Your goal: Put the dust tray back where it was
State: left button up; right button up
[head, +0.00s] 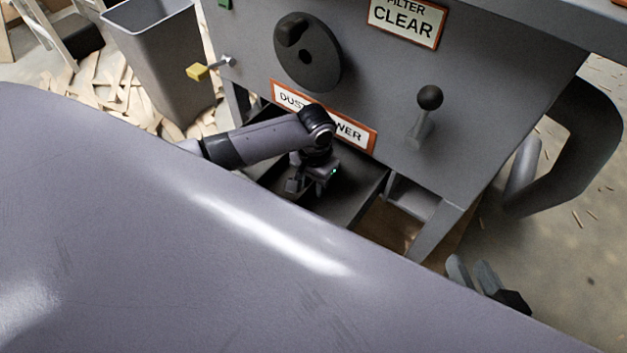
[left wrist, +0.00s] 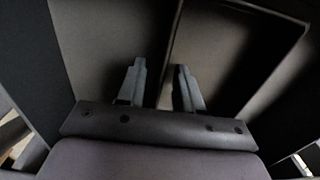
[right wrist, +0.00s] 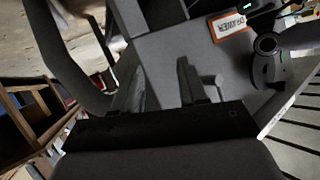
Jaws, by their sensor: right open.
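The dust tray (head: 350,205) is a dark, shallow, open box under the orange-framed "DUST DRAWER" label, partly hidden by my left arm and my purple-grey body. It sticks out from the machine's front. My left gripper (head: 312,188) points down over the tray. In the left wrist view its fingers (left wrist: 162,85) are apart, with dark tray surfaces (left wrist: 225,50) and a thin edge behind them; contact cannot be told. My right gripper (head: 475,270) is open and empty, low at the right, outside the tray. Its spread fingers also show in the right wrist view (right wrist: 162,85).
The grey machine (head: 385,100) stands above the tray, with a black handwheel (head: 308,52) and a ball-knobbed lever (head: 428,105). A grey bin (head: 165,55) and wood scraps lie left. A dark curved pipe (head: 590,150) is at the right; the floor beyond is fairly clear.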

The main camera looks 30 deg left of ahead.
pick_arm(q)
jog(key=shift+r, duration=0.1)
